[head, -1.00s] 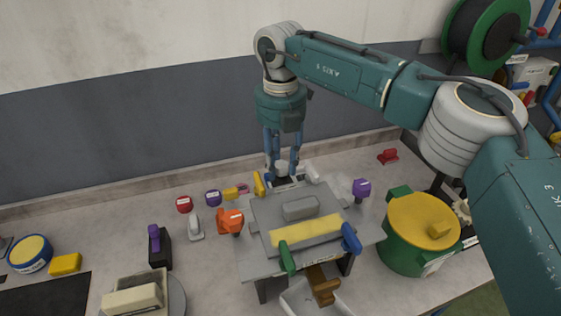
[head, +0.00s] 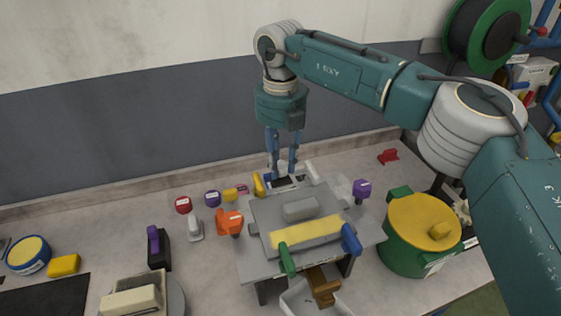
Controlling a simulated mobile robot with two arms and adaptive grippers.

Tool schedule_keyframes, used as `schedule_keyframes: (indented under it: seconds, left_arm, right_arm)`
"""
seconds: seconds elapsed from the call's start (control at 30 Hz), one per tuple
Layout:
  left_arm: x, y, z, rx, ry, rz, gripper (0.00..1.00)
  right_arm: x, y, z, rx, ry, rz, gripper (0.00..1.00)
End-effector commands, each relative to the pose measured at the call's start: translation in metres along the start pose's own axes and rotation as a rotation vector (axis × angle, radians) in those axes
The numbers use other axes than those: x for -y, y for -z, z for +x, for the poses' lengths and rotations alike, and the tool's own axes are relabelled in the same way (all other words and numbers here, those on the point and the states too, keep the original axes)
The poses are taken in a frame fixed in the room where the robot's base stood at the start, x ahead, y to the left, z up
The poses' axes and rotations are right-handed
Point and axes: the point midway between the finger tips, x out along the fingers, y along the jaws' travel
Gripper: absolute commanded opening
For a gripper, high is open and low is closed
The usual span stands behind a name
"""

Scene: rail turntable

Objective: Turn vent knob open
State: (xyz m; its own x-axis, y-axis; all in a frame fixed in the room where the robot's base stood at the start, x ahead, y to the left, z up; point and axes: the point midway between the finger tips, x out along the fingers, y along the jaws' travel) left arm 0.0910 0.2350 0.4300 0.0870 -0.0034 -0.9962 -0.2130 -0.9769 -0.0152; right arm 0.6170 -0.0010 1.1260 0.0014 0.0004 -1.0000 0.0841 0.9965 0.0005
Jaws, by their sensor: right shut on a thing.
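My right gripper (head: 283,172) comes down from above at the back edge of a grey raised plate (head: 262,215). Its two blue fingers are shut on a small part there, which I take to be the vent knob. The knob is mostly hidden by the fingers, and its turn angle cannot be read. A dark patch with a pale edge shows right below the fingertips. My left gripper is not in view.
The plate carries a yellow bar (head: 306,232), a grey block (head: 300,210) and coloured handles around its edges. An orange knob (head: 229,222) is at left and a purple one (head: 361,189) at right. A green pot with yellow lid (head: 420,220) stands right.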

Motion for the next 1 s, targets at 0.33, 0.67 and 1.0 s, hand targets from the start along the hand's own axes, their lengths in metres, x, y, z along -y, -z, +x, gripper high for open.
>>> schedule_keyframes:
  seconds: [0.33, 0.67, 1.0]
  left_arm:
    - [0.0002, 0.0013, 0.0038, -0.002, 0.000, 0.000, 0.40]
    - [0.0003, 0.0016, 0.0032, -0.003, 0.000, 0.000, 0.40]
    - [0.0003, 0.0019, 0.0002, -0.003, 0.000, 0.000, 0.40]
  right_arm:
    - [0.0003, 0.0055, 0.0046, -0.018, 0.001, -0.298, 0.00]
    - [0.0022, 0.0049, 0.0050, -0.020, -0.001, -0.611, 0.00]
    - [0.0039, 0.0035, 0.0048, -0.020, -0.003, -0.930, 0.00]
